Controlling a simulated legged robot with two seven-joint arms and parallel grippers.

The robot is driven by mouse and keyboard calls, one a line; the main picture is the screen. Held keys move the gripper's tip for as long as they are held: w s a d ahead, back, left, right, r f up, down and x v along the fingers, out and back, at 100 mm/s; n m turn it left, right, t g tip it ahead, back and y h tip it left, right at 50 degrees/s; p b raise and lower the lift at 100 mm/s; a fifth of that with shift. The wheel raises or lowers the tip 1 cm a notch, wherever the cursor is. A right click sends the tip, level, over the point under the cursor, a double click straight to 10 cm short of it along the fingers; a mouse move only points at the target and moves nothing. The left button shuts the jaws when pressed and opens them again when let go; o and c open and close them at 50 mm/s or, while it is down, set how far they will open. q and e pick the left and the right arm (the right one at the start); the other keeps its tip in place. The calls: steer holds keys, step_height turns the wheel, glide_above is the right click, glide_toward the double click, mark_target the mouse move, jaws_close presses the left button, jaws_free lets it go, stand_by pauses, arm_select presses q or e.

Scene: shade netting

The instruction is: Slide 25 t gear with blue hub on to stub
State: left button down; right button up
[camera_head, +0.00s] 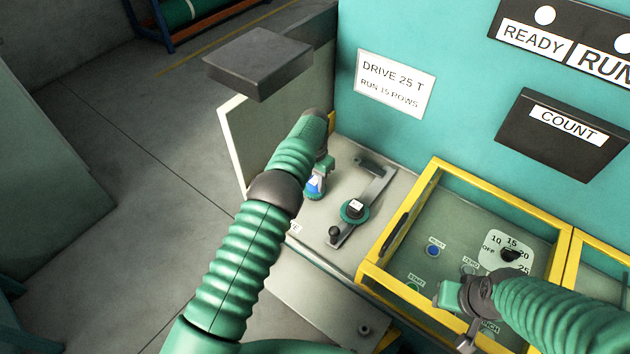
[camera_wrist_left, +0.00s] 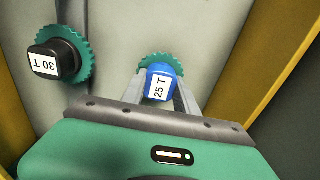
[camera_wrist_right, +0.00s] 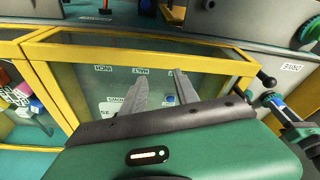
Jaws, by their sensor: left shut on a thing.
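The 25 T gear (camera_wrist_left: 153,62) is green-toothed with a blue hub (camera_wrist_left: 161,82) labelled "25 T". In the head view the gear with blue hub (camera_head: 314,187) shows at the end of my left arm. My left gripper (camera_wrist_left: 160,90) is shut on the blue hub. Whether the gear is on a stub cannot be told; the stub is hidden. A 30 T gear (camera_wrist_left: 78,60) with a black hub is to its left in the left wrist view; in the head view a black-hubbed gear (camera_head: 354,211) sits on a metal arm. My right gripper (camera_wrist_right: 155,88) is open and empty above the yellow-framed panel.
A yellow-framed clear cover (camera_head: 420,200) lies over a panel with a dial (camera_head: 509,255) and several buttons. A sign (camera_head: 395,84) reads "DRIVE 25 T, RUN 15 ROWS". An open door (camera_head: 234,150) stands left of the gear plate (camera_head: 325,225).

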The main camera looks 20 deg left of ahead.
mark_target(315, 181)
arm_select(q)
steer(key=c, duration=0.9)
jaws_free()
steer(key=shift+o, duration=0.2)
step_height(315, 181, up, 8)
steer(key=shift+f+b, duration=0.25)
steer(key=shift+b, duration=0.8)
arm_select(e)
steer(key=shift+s+x, duration=0.2)
steer(key=shift+x, duration=0.75)
arm_select(q)
steer(key=shift+f, duration=0.1)
